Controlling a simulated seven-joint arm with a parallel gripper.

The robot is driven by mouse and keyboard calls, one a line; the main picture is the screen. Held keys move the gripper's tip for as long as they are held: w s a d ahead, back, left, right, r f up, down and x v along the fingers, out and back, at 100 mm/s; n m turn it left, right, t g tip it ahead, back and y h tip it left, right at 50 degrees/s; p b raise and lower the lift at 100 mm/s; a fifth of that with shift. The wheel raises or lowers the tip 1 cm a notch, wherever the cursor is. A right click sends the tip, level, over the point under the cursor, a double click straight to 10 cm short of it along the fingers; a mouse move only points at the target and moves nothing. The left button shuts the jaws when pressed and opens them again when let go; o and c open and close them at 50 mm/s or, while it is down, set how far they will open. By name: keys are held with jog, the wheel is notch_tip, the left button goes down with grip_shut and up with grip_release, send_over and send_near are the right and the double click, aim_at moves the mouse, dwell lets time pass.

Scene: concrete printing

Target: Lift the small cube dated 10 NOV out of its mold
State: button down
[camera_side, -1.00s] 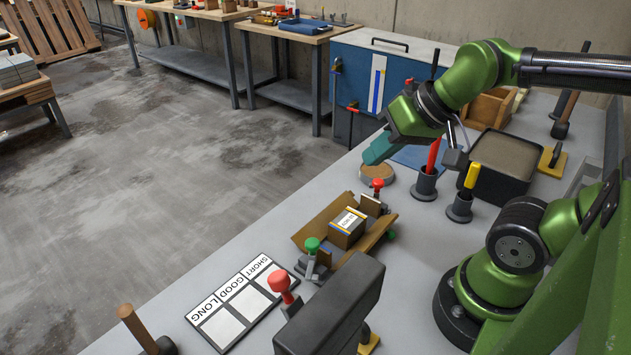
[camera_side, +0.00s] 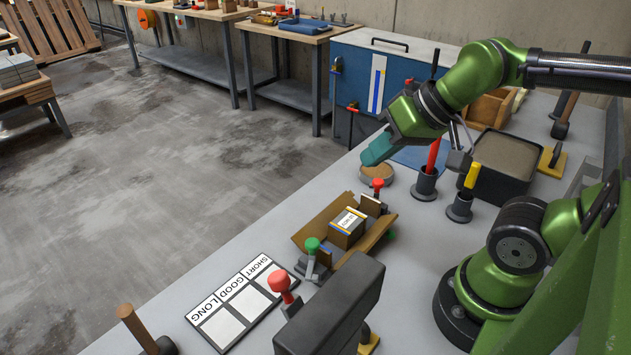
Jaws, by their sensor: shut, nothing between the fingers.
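A small grey cube (camera_side: 345,232) with a white label and blue and yellow edges sits between the brown walls of an open mold (camera_side: 319,225). The writing on the label is too small to read. Clamps with a red knob (camera_side: 377,184) and a green knob (camera_side: 312,244) stand at the mold's ends.
A board marked SHORT, GOOD, LONG (camera_side: 240,303) lies at the front left. A red-knobbed tool (camera_side: 281,285) and a dark block (camera_side: 332,310) stand in front of the mold. Holders with a red tool (camera_side: 432,157) and a yellow-handled tool (camera_side: 471,178), and a black tray (camera_side: 503,160), are at right.

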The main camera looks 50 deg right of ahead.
aim_at(346, 222)
jog(key=c, duration=1.5)
grip_release()
jog(key=shift+f, duration=0.25)
jog(key=o, duration=0.7)
jog(key=w+g, duration=0.1)
jog(key=w+f+m+g, duration=0.2)
jog(key=shift+w+d+f, duration=0.15)
jog(key=shift+w+d, duration=0.05)
jog(key=shift+d, duration=0.05)
jog(key=o, duration=0.5)
jog(key=w+m+g, duration=0.1)
jog(key=m, duration=0.1)
jog(key=w+d+f+m+g+h, duration=0.1)
jog(key=m, duration=0.2)
jog(key=w+m+g, duration=0.1)
jog(key=m, duration=0.1)
jog(key=shift+w+d+f+m+h, duration=0.1)
jog(key=shift+d+f+m+h, duration=0.2)
jog(key=shift+f, duration=0.1)
jog(key=f+m, duration=0.1)
jog(key=f, duration=0.4)
jog(key=f+m, duration=0.2)
jog(key=f, duration=0.3)
jog(key=f+m+g, duration=0.1)
jog(key=f, duration=0.5)
jog(key=shift+d+f, duration=0.1)
jog(key=shift+d, duration=0.15)
jog(key=shift+c, duration=0.6)
